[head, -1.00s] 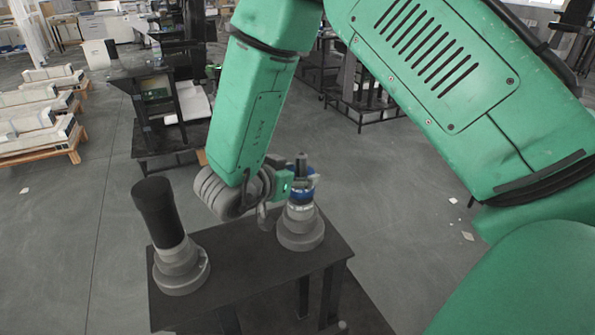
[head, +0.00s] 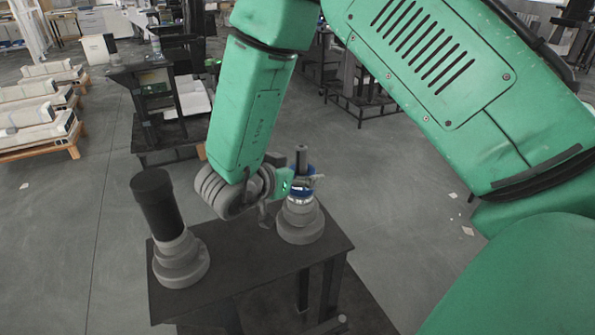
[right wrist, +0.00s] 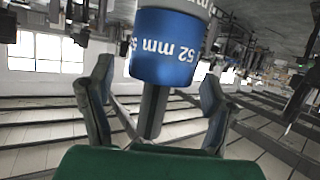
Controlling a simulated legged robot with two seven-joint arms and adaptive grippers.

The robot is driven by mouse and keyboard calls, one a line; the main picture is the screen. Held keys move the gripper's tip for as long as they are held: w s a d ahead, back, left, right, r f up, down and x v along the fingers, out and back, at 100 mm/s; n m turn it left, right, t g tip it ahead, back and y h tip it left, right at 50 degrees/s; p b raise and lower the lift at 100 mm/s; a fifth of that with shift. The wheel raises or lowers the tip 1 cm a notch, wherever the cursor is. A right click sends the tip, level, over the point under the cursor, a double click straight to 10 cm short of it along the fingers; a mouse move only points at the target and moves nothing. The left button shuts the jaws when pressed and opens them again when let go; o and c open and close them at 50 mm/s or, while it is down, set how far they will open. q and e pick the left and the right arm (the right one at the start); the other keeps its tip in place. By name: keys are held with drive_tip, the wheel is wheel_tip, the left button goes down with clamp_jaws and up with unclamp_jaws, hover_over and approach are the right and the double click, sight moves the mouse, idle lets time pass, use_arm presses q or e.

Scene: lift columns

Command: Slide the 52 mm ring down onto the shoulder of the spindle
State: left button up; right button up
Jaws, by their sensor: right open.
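The blue ring (right wrist: 165,45), marked "52 mm", is around the grey spindle (head: 300,222) on the dark table. The wrist picture is upside down, so the bare spindle post (right wrist: 153,108) shows below the ring. A lighter section marked "mm" (right wrist: 180,5) meets the ring's other edge; I cannot tell whether that is the shoulder. My right gripper (head: 303,180) is at the ring in the head view, partly hiding it. In the right wrist view its two fingers stand apart, one on each side, with gaps to the ring. My left gripper is not in view.
A black cylinder (head: 158,203) stands on a stepped grey base (head: 181,264) at the table's left end. The dark table (head: 245,262) is bare between the two bases. A dark rack (head: 160,110) and pallets (head: 40,125) stand farther back on the floor.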

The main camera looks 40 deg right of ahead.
drive_tip(key=v, duration=1.2)
idle(0.4)
